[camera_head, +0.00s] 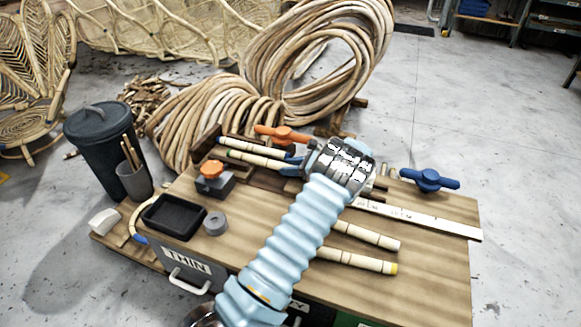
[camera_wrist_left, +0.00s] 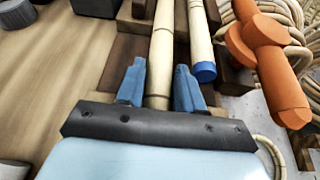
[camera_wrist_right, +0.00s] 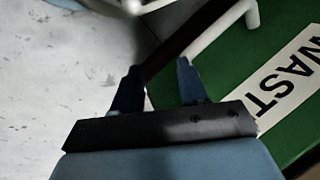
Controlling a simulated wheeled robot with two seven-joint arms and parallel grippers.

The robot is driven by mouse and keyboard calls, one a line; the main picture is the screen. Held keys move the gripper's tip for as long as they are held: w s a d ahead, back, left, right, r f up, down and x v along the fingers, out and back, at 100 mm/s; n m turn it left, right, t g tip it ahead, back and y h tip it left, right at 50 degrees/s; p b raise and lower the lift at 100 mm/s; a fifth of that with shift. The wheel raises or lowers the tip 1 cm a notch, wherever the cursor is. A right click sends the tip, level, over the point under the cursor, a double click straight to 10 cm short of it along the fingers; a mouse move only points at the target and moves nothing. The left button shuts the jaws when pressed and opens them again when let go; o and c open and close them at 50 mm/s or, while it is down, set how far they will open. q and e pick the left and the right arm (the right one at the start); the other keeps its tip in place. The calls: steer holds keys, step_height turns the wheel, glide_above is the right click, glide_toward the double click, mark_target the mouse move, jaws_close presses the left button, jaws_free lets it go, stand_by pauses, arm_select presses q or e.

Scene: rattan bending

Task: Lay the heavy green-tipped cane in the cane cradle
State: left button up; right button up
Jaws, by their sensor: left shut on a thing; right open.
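My left gripper (camera_head: 291,164) is shut on a pale cane (camera_head: 258,159), which seems to have a small green mark near its far end. In the left wrist view the held cane (camera_wrist_left: 160,58) runs between the blue fingers (camera_wrist_left: 160,88), alongside a blue-ended cane (camera_wrist_left: 197,35). The dark wooden cradle (camera_head: 207,138) is at these canes' far ends; whether the held cane touches it is unclear. My right gripper (camera_wrist_right: 160,78) is open and empty beside a green drawer front; it is not seen in the head view.
An orange clamp (camera_head: 283,134) stands close behind the canes. A steel rule (camera_head: 420,217), a blue clamp (camera_head: 429,180) and a yellow-tipped cane (camera_head: 355,262) lie on the bench to the right. A black tray (camera_head: 174,216) is at left. The green WASTE drawer (camera_wrist_right: 235,75) has a white handle.

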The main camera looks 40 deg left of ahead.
arm_select(q)
steer(key=o, duration=1.1)
steer(key=shift+r, duration=0.1)
steer(key=v, duration=1.2)
